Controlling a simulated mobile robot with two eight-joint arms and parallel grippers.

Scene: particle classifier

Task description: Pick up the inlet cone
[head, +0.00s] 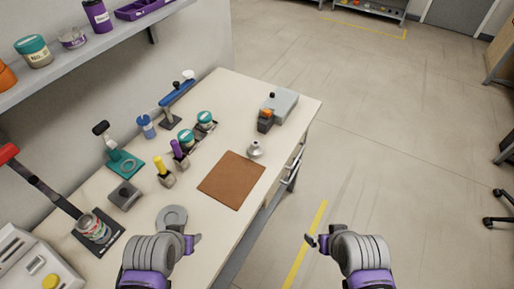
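A small silvery cone-like piece (254,149), which looks like the inlet cone, stands on the workbench (224,125) just off the far right corner of a brown mat (231,180). Nothing touches it. My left gripper (194,242) is over the near part of the bench, nearer than the mat and well short of the cone. My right gripper (315,241) is off the bench's right side, above the floor. Both look empty, but their finger gaps are too small to judge.
A grey box (284,104) and a black-and-orange item (265,120) stand behind the cone. Teal-lidded jars (186,138) and yellow and purple handled tools (164,173) stand left of the mat. A grey ring (172,217) lies near my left gripper. The mat is clear.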

